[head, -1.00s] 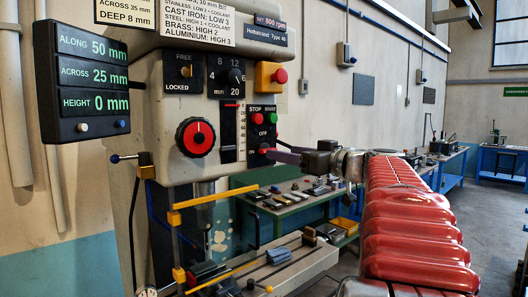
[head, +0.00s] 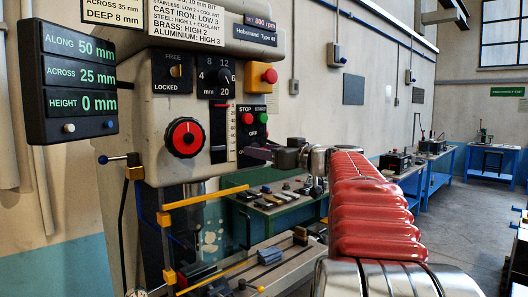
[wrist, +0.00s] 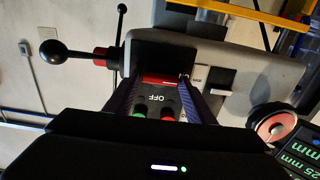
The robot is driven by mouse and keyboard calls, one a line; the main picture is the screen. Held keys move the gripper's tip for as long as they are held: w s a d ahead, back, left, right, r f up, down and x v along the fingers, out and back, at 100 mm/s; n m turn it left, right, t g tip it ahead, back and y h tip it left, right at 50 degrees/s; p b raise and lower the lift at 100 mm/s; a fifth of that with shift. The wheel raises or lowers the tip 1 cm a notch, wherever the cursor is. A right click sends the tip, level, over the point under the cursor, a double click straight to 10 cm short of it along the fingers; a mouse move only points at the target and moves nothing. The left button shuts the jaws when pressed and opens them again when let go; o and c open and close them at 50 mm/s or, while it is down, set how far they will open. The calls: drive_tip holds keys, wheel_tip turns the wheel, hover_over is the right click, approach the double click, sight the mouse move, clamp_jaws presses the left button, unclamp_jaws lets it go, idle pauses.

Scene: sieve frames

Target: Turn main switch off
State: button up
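The main switch is on the dark control panel of the drilling machine, below the STOP and START buttons. In the wrist view the picture is turned over: a red switch bar (wrist: 161,80) lies beyond the white OFF label (wrist: 161,98), on the side away from the buttons. The OFF label (head: 259,138) also shows in the head view; the bar is hidden there behind a finger. My gripper (wrist: 160,83) is open, with one finger on each side of the bar. I cannot tell whether either finger touches it. In the head view my gripper (head: 258,153) is at the panel's lower part.
A red stop button (head: 247,118) and green start button (head: 262,117) sit just above. A yellow box with a red knob (head: 270,76) is higher up. A black-knobbed lever (wrist: 53,50) sticks out nearby. A large red dial (head: 185,138) is to the left.

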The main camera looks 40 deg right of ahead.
drive_tip(key=c, duration=0.6)
drive_tip(key=shift+d, duration=0.15)
drive_tip(key=shift+c, duration=0.4)
drive_tip(key=shift+m, duration=0.5)
drive_tip(key=m, duration=1.7)
drive_tip(key=shift+d+f, duration=0.15)
drive_tip(key=shift+f, duration=0.15)
